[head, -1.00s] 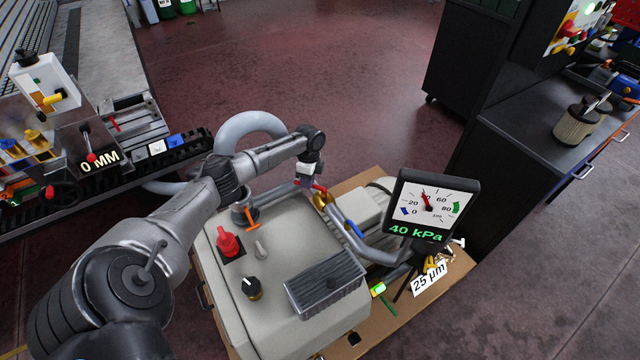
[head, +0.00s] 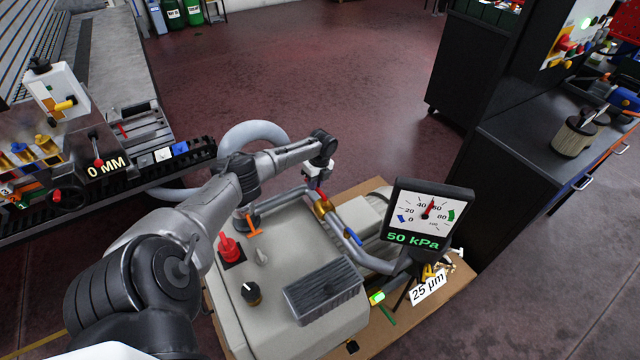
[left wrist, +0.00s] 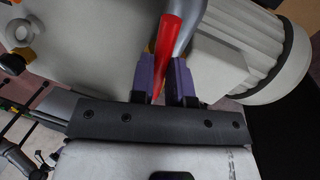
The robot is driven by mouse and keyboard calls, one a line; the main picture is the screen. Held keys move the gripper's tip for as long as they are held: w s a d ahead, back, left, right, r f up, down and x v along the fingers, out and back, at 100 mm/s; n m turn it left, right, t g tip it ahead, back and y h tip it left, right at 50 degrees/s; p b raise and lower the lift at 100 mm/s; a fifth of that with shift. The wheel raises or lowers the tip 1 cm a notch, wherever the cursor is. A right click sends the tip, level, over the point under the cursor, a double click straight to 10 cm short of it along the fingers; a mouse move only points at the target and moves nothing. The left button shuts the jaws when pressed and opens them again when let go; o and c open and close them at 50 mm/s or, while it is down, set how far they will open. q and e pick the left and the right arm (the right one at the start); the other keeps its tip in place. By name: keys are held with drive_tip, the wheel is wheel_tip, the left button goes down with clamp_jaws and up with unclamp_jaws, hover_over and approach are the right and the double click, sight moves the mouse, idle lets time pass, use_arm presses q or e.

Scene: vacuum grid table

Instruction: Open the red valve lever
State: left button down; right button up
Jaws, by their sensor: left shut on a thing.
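The red valve lever (head: 322,195) stands at the brass valve body (head: 322,208) on the grey pipe of the pump unit. My left gripper (head: 319,180) is at the lever's upper end. In the left wrist view the red lever (left wrist: 168,45) runs between the two purple-padded fingers of my left gripper (left wrist: 164,80), which is shut on it. The gauge (head: 430,212) beside the pipe reads 50 kPa with a red needle. My right gripper is not in view.
The pump housing (head: 285,245) carries a red knob (head: 229,248), a black knob (head: 251,292), an orange T-handle (head: 253,224) and a ribbed metal box (head: 323,290). A blue lever (head: 352,237) sits further along the pipe. A dark cabinet stands at right; open floor lies behind.

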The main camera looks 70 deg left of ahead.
use_arm(q)
drive_tip(key=shift+w, duration=0.1)
idle(0.3)
drive_tip(key=c, duration=1.1)
unclamp_jaws()
drive_tip(key=shift+r, duration=0.1)
drive_tip(key=shift+r, duration=0.2)
wheel_tip(320, 180, up, 13)
drive_tip(key=w+p, duration=0.2)
drive_tip(key=p, duration=0.1)
drive_tip(key=shift+w+a, duration=0.25)
drive_tip(key=shift+a, duration=0.15)
